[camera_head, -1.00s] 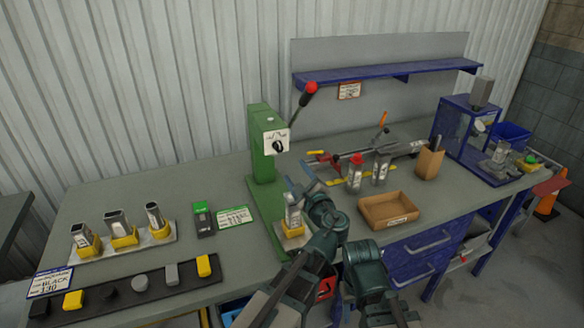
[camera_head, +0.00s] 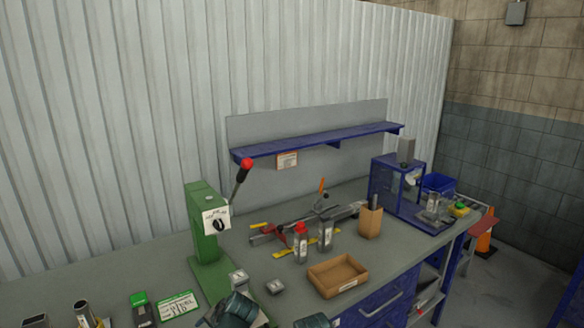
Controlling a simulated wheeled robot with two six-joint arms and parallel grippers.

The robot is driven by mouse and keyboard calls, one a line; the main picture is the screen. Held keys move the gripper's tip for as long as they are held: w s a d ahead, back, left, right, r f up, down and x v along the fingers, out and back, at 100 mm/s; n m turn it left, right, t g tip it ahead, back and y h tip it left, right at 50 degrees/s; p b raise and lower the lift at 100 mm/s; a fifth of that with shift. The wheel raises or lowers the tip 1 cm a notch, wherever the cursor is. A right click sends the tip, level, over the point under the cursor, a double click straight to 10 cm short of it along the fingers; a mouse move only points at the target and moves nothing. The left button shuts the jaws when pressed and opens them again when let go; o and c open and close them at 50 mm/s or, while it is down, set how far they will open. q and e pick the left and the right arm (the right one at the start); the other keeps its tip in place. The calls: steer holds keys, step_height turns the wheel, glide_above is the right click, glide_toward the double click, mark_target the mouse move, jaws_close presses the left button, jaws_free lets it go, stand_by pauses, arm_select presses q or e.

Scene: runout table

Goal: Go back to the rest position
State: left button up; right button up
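The task names no object. Two dark green parts of my arms show at the bottom edge. My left gripper (camera_head: 236,310) is low in the picture, in front of the green press (camera_head: 207,240); its fingers cannot be made out. Of my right arm only a rounded top (camera_head: 312,321) shows, in front of the cardboard tray (camera_head: 337,276), and its fingers are out of the picture. A small grey metal piece (camera_head: 238,279) stands by the press foot, and another grey piece (camera_head: 275,286) is to its right.
A red-capped bottle (camera_head: 301,246) and a grey bottle (camera_head: 326,236) stand behind the tray. A brown holder (camera_head: 370,222) and a blue-framed machine (camera_head: 398,185) are further right. A blue shelf (camera_head: 320,142) runs above the bench. A green-white card (camera_head: 178,306) lies left of the press.

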arm_select(q)
steer(key=s+f+n+h, duration=0.1)
steer(key=s+d+f+n+g+h, duration=0.1)
steer(key=s, duration=0.1)
steer(key=s+d+f+n+g+h, duration=0.1)
steer(key=shift+s+d+f+n, duration=0.25)
steer(key=shift+f+n, duration=0.05)
steer(key=s+d+g+h, duration=0.1)
steer(key=s+d, duration=0.3)
steer(key=d, duration=0.3)
steer(key=s+d+m+g+h, duration=0.1)
steer(key=s+d, duration=0.4)
steer(key=d, duration=0.2)
steer(key=shift+f+g, duration=0.3)
steer(key=shift+f, duration=0.15)
steer(key=shift+d, duration=0.1)
